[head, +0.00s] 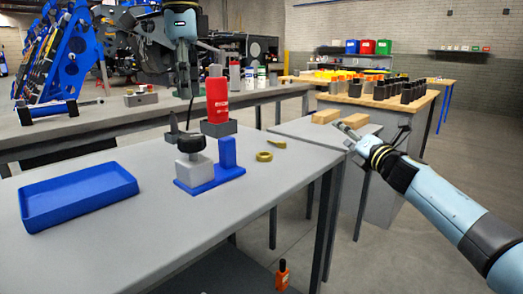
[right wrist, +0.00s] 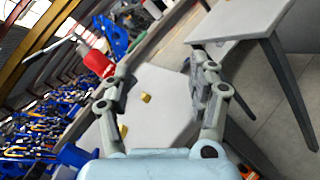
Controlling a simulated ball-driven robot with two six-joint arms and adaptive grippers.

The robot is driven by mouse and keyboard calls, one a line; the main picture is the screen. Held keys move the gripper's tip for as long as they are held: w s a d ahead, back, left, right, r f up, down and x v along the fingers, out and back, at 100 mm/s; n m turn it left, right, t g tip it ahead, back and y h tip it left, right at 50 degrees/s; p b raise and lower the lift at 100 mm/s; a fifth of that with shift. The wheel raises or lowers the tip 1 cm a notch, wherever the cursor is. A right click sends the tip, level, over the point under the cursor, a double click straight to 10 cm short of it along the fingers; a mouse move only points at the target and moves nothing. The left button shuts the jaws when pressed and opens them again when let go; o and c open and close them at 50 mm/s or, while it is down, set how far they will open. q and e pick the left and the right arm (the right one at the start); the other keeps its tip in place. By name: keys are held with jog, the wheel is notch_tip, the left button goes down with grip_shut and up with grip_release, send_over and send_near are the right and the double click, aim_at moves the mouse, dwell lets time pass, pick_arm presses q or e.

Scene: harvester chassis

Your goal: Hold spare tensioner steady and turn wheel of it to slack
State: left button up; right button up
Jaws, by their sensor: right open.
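The spare tensioner, as I take it, is a blue base (head: 210,180) with a grey block, a black round wheel (head: 191,143) on top and a blue upright post beside it. It stands upright on the near grey table. My left gripper (head: 184,88) hangs from above over the tensioner, pointing down. Its fingers are dark and thin against the background, so I cannot tell their opening. My right gripper (head: 350,130) is beyond the table's right edge, well away from the tensioner. The right wrist view shows its fingers (right wrist: 160,85) spread wide with nothing between them.
A blue tray (head: 78,195) lies on the left of the table. A red bottle (head: 217,100) stands in a dark block behind the tensioner. A brass ring (head: 264,156) and a small yellow piece (head: 277,143) lie to its right. Wooden blocks (head: 326,116) rest on another table.

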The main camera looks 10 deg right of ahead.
aim_at(231, 140)
jog(key=s+a+n+y, duration=0.1)
jog(key=a+n, duration=0.1)
jog(key=a, duration=0.2)
jog(key=a+r+n+y, duration=0.1)
jog(key=a+n+y, duration=0.1)
jog(key=a, duration=0.1)
jog(key=s+a+n+y, duration=0.1)
jog(key=a+n, duration=0.1)
jog(key=a, duration=0.2)
jog(key=shift+s+a+r+g+y, duration=0.3)
jog(key=shift+r+y, duration=0.1)
jog(key=s+a+n+g+y, duration=0.1)
jog(key=s+a+n, duration=0.1)
jog(key=a, duration=0.2)
jog(key=s+a+n+g+y, duration=0.1)
jog(key=s+a+n, duration=0.1)
jog(key=a+n, duration=0.1)
jog(key=s+a+n+g+y, duration=0.1)
jog(key=s+a+n, duration=0.1)
jog(key=a, duration=0.4)
jog(key=shift+s+f+n+g+y, duration=0.2)
jog(key=shift+f+n+g+y, duration=0.15)
jog(key=shift+n, duration=0.35)
jog(key=shift+a, duration=0.25)
jog(key=x, duration=1)
jog(key=shift+w+a+f, duration=0.1)
jog(key=shift+w+a, duration=0.05)
jog(key=shift+w, duration=0.05)
grip_shut()
